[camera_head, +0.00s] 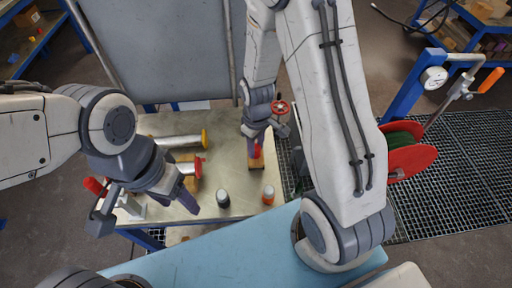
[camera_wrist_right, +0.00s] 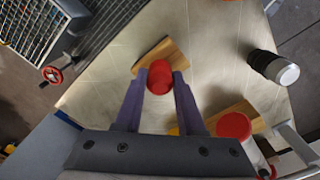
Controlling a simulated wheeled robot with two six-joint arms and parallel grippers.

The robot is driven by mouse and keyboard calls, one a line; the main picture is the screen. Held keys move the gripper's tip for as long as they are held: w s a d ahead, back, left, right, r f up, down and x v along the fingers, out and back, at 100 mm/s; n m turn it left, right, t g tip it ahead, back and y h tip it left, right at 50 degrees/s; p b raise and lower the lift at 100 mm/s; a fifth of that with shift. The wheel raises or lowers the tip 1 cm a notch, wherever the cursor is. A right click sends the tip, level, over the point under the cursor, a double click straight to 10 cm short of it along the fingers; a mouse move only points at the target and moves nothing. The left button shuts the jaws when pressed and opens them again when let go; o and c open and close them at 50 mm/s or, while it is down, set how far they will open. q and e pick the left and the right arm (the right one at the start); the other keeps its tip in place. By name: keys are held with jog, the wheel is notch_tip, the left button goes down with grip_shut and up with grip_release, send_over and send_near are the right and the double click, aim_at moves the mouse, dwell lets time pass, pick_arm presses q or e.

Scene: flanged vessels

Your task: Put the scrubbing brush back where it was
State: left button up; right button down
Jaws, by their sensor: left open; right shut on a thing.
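The scrubbing brush appears as a wooden block with a red knob (camera_wrist_right: 160,73) in the right wrist view. Its wooden part also shows in the head view (camera_head: 257,162), below the fingers. My right gripper (camera_head: 254,149) is shut on the red knob, one purple finger on each side in the wrist view (camera_wrist_right: 160,85). The brush is over the right part of the metal table top (camera_head: 180,122). I cannot tell whether it touches the table. My left gripper (camera_head: 188,192) is open and empty over the table's left front part.
A yellow-flanged vessel (camera_head: 180,140) and a red-flanged vessel (camera_head: 188,168) lie on the left. A black bottle (camera_head: 222,199) and an orange bottle (camera_head: 268,195) stand near the front edge. A red handwheel (camera_head: 281,107) is beyond the right edge. Bare table shows between them.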

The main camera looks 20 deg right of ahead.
jog(key=shift+f, duration=0.55)
jog(key=shift+f, duration=0.2)
jog(key=c, duration=0.5)
grip_release()
jog(key=shift+r, duration=0.1)
notch_tip(320, 180, up, 12)
jog(key=shift+f, duration=0.2)
jog(key=shift+n+y, duration=0.4)
jog(key=shift+n, duration=0.3)
jog(key=s+a+r, duration=0.2)
jog(key=s+a, duration=0.2)
jog(key=s, duration=0.2)
jog(key=s+a+r, duration=0.3)
jog(key=s+a, duration=0.1)
jog(key=s, duration=0.2)
jog(key=s+a+r, duration=0.3)
jog(key=s+a, duration=0.1)
jog(key=s, duration=0.2)
jog(key=shift+a+r, duration=0.2)
jog(key=shift+a, duration=0.05)
